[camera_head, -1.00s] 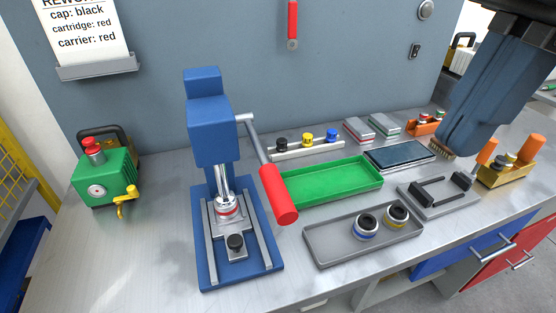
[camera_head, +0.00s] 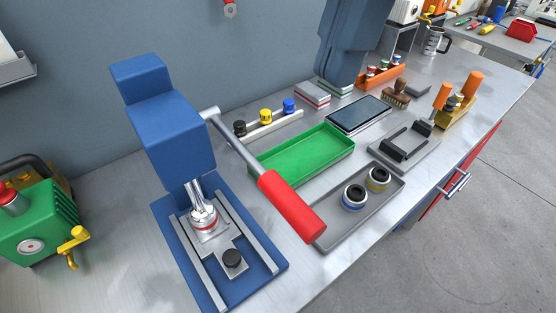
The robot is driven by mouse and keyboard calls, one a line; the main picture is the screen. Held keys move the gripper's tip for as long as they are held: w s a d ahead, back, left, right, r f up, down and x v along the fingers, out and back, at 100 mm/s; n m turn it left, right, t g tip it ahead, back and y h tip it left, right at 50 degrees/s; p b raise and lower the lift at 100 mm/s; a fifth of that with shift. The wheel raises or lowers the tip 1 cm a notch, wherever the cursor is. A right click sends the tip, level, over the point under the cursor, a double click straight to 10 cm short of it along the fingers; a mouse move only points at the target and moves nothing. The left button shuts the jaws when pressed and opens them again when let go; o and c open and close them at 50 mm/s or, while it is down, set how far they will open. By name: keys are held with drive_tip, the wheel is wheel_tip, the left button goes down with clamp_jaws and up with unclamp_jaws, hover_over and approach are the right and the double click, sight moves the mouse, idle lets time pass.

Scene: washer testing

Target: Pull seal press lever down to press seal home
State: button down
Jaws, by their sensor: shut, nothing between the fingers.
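The blue seal press (camera_head: 170,135) stands on its blue base plate at left centre. Its lever, a metal rod (camera_head: 238,142) with a red grip (camera_head: 292,205), slants from the press head toward the lower right, over the trays. Below the head, a bright metal ram (camera_head: 200,192) meets a small round part with a red ring (camera_head: 205,222) on the silver slide. I cannot tell how far the seal is seated. A blue-grey link of my arm (camera_head: 345,45) shows at the top, behind the green tray and well apart from the lever. My gripper is not in view.
A green tray (camera_head: 345,152) and a grey tray (camera_head: 335,238) with two ringed parts lie right of the lever. Behind are a rack with black, yellow and blue caps (camera_head: 266,116) and a dark tablet (camera_head: 358,115). A green box with a yellow crank (camera_head: 40,220) stands at left.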

sight(298, 199)
drive_tip(key=p+x, duration=0.1)
drive_tip(key=x, duration=1.2)
drive_tip(key=shift+s+f, duration=0.1)
drive_tip(key=shift+f, duration=0.1)
drive_tip(key=f+b, duration=0.1)
drive_tip(key=b, duration=0.1)
drive_tip(key=f+t+b, duration=0.1)
drive_tip(key=f, duration=0.1)
drive_tip(key=shift+s+d+y+b, duration=0.15)
drive_tip(key=shift+s+y+b, duration=0.05)
drive_tip(key=shift+y+b, duration=0.2)
